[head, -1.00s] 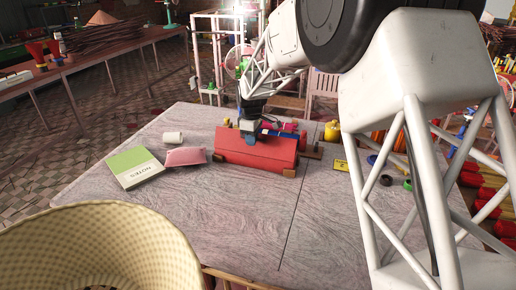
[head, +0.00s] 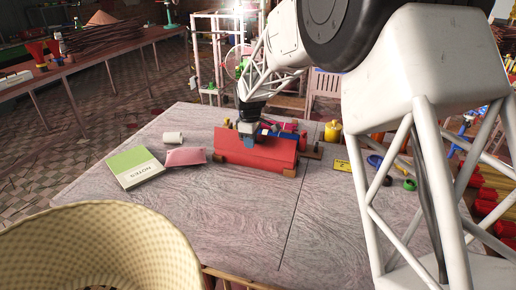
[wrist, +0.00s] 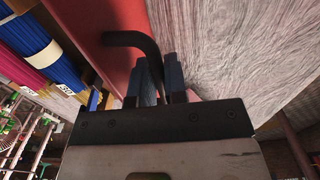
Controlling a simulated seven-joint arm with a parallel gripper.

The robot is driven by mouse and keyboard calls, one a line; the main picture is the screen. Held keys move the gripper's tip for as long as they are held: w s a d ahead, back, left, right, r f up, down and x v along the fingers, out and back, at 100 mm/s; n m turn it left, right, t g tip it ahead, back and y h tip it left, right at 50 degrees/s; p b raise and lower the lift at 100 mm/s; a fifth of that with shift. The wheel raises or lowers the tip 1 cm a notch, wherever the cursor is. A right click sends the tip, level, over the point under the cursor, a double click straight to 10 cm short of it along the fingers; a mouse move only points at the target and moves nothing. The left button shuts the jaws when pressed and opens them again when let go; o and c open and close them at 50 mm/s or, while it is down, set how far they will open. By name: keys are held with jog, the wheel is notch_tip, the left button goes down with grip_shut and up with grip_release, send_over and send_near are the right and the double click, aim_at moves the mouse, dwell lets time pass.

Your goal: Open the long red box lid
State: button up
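The long red box (head: 255,157) lies across the middle of the table. Its red lid panel (wrist: 110,20) fills the upper left of the wrist view. A black curved handle (wrist: 128,40) stands out from the red panel and runs between my gripper's fingers. My gripper (head: 250,138) is at the box's upper edge, left of its middle. In the wrist view its two blue fingers (wrist: 161,78) are close together on either side of the handle. The handle's far end is hidden by the gripper. The red panel stands tilted, facing the head camera.
Blue (wrist: 30,40) and magenta labelled bundles lie just beyond the red panel. A notebook (head: 134,167), a pink packet (head: 185,156) and a white roll (head: 173,138) lie left of the box. A yellow container (head: 333,131) stands to its right. The front of the table is clear.

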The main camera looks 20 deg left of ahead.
jog(key=shift+s+f, duration=0.25)
jog(key=shift+s, duration=0.3)
jog(key=shift+s+f, duration=0.2)
jog(key=shift+s, duration=0.3)
dwell(0.4)
jog(key=shift+s+f, duration=0.2)
jog(key=shift+s, duration=0.25)
jog(key=shift+o, duration=0.5)
jog(key=o, duration=1)
jog(key=shift+r, duration=0.1)
jog(key=shift+r, duration=3.35)
